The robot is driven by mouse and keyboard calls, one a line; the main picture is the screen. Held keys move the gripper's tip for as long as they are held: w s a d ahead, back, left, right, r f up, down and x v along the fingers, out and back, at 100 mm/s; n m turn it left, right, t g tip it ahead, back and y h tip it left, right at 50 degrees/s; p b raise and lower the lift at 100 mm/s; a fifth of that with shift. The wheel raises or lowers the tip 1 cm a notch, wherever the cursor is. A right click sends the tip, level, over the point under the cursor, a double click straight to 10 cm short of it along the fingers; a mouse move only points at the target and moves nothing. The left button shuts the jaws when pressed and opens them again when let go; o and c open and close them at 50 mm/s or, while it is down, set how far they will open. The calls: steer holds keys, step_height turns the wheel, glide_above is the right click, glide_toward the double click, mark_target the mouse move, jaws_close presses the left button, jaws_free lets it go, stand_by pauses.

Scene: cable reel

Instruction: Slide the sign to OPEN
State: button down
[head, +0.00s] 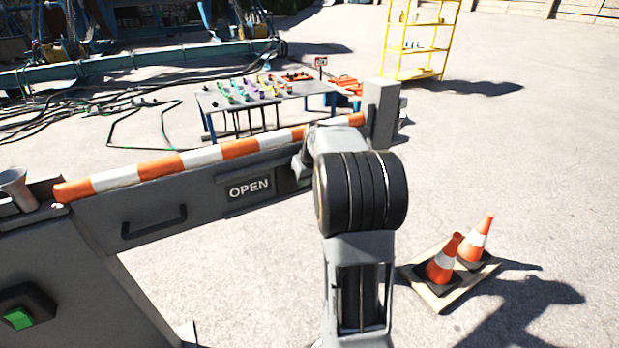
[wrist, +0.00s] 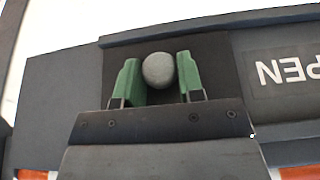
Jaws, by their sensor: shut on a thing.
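The sign's white word OPEN (head: 249,187) shows on a dark plate on the grey barrier arm, left of my arm in the head view. In the wrist view the word (wrist: 290,72) appears upside down and partly cut off at the right edge. My gripper (wrist: 159,80) has its green fingers on either side of a round grey knob (wrist: 158,69), shut on it. The knob stands in front of a dark panel (wrist: 215,62) beside the lettering. In the head view my arm hides the knob and the panel's right part.
The barrier (head: 90,212) has an orange-and-white striped top bar (head: 200,157) and a black handle (head: 154,222). A green button (head: 18,318) sits at lower left. Two traffic cones (head: 443,258) stand on a board at right. A table (head: 290,91) with small coloured items stands behind.

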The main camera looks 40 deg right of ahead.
steer(key=shift+d, duration=0.15)
steer(key=c, duration=0.8)
jaws_free()
steer(key=shift+d, duration=0.15)
steer(key=shift+o, duration=0.2)
steer(key=shift+r, duration=0.1)
steer(key=shift+s+r, duration=0.15)
steer(key=shift+r, duration=0.2)
steer(key=p+v, duration=0.3)
steer(key=v, duration=1)
steer(key=shift+f, duration=0.1)
